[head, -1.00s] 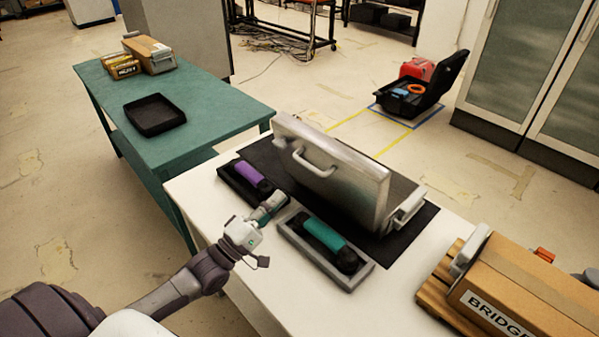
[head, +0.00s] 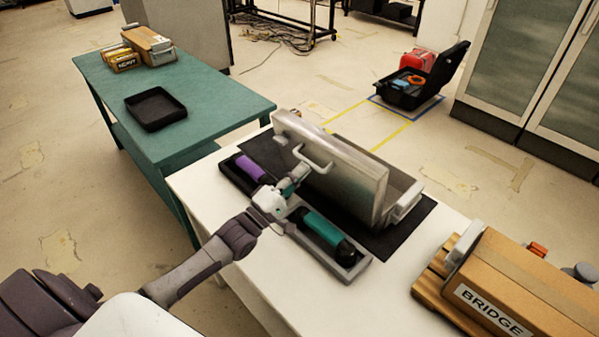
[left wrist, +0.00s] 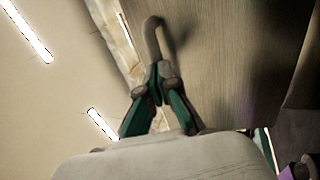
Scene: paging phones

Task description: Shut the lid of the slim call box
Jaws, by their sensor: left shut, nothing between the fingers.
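The slim call box is a grey metal box on the white table. Its lid (head: 350,185) stands up steeply, with its handle side facing me. The box body (head: 403,190) shows behind the lid. The lid's handle (head: 318,161) is a grey bar; it also shows in the left wrist view (left wrist: 152,38). My left gripper (head: 298,174) is shut and empty, its tips close to the lid's outer face just below the handle. In the left wrist view its green-sided fingers (left wrist: 160,72) meet near the handle's end; I cannot tell whether they touch. My right gripper is out of view.
In front of the box lie a tray with a purple handset (head: 249,171) and a grey tray with a teal handset (head: 322,232). A "BRIDGE" carton (head: 535,285) stands at right. A green table (head: 210,105) with a black tray (head: 156,110) is at left.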

